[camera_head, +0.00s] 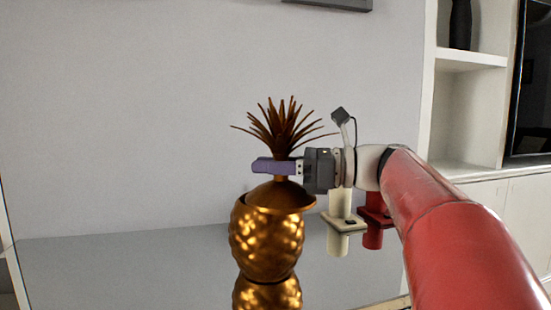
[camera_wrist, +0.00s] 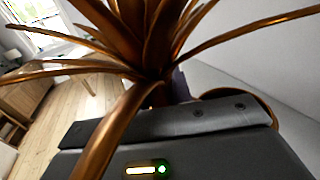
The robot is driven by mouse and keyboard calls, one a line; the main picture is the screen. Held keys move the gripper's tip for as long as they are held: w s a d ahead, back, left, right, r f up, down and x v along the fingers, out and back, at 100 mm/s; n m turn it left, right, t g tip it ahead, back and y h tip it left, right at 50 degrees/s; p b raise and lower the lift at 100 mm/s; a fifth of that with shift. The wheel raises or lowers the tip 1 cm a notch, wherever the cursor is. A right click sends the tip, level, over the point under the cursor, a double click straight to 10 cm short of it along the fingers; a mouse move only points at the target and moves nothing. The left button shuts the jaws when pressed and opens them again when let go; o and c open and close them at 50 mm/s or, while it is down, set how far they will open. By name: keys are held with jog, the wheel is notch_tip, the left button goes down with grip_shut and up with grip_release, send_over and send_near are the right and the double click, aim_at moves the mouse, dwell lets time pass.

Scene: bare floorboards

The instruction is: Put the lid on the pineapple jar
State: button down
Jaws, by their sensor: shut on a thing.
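The golden lid (camera_head: 281,195) has a domed base and a brown-gold crown of spiky leaves (camera_head: 284,130). My gripper (camera_head: 274,167), with purple fingers, is shut on the lid's stem below the leaves. The golden, knobbly pineapple jar (camera_head: 266,242) stands upright right below. The lid sits over the jar's mouth, shifted to the right, and its edge overhangs the jar's right side. I cannot tell whether they touch. In the wrist view the leaves (camera_wrist: 150,60) fill the upper middle, and the jar is not clearly visible.
White shelves (camera_head: 470,115) are at the right. The surface left of the jar is clear.

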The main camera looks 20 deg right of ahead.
jog(key=w+f, duration=0.2)
jog(key=w, duration=0.8)
jog(key=shift+w, duration=0.35)
dwell(1.1)
jog(key=shift+f, duration=0.45)
dwell(0.9)
jog(key=c, duration=1.2)
grip_release()
jog(key=shift+o, duration=0.4)
jog(key=o, duration=0.4)
jog(key=shift+o, duration=0.2)
